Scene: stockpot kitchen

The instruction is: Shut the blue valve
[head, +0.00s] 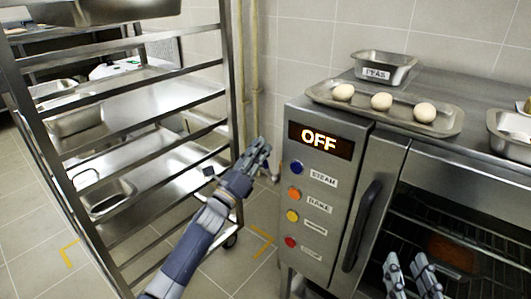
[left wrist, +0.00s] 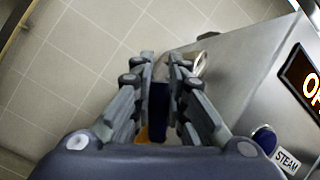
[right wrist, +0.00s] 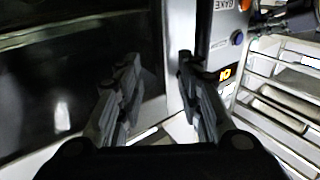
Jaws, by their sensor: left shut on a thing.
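The blue valve shows in the left wrist view as a dark blue piece (left wrist: 158,108) between the fingers of my left gripper (left wrist: 162,70), which is shut on it. In the head view my left gripper (head: 258,155) is at the gap between the rack and the oven, near the wall pipes. There the valve is hidden by the fingers, and its angle cannot be told. My right gripper (head: 408,268) is open and empty in front of the oven door; its spread fingers also show in the right wrist view (right wrist: 157,75).
The oven's control panel (head: 330,165) stands just right of my left gripper, with an OFF display (head: 319,140) and several coloured knobs. A metal rack (head: 135,105) stands close on the left. A tray (head: 440,124) with three eggs and a PEAS pan (head: 383,66) are on top.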

